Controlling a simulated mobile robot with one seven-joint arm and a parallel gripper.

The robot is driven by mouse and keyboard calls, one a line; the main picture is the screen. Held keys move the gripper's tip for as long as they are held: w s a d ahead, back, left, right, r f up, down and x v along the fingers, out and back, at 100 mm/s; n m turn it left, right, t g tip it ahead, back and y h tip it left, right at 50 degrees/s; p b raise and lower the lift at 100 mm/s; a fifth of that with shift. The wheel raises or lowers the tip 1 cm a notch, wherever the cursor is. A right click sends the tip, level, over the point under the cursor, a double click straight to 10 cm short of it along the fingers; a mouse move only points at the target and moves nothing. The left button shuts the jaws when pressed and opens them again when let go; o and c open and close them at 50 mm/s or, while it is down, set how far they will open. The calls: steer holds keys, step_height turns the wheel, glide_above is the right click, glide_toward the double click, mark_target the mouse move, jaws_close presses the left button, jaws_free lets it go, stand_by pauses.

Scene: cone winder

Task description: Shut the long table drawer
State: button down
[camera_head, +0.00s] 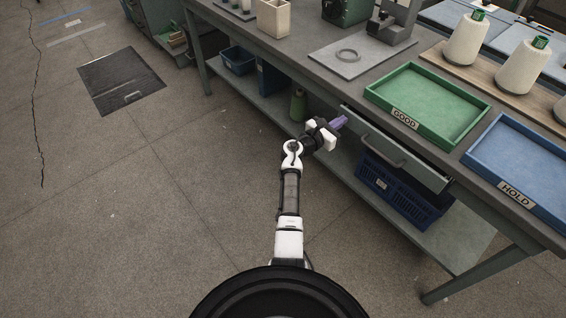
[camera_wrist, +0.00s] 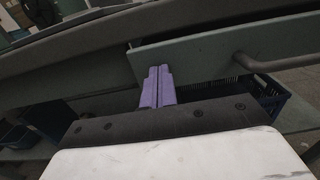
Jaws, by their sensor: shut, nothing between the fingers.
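The long table drawer (camera_head: 392,150) is a grey-green front with a dark bar handle (camera_head: 383,152), under the edge of the long table (camera_head: 330,73). Its front stands out from the table edge, so it is partly open. My gripper (camera_head: 338,122) is at the drawer's left end, its purple fingers together and empty. In the wrist view the purple fingertips (camera_wrist: 157,87) are side by side, close to the left end of the drawer front (camera_wrist: 220,52). I cannot tell whether they touch it. The handle also shows at the right in the wrist view (camera_wrist: 270,64).
A green GOOD tray (camera_head: 428,104) and a blue HOLD tray (camera_head: 520,172) lie on the table above the drawer. A blue crate (camera_head: 395,190) sits on the lower shelf (camera_head: 455,240).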

steer(key=x, duration=0.2)
steer(key=shift+w+d+r+b, duration=0.2)
steer(key=shift+d+r+b, duration=0.05)
steer(key=shift+b, duration=0.1)
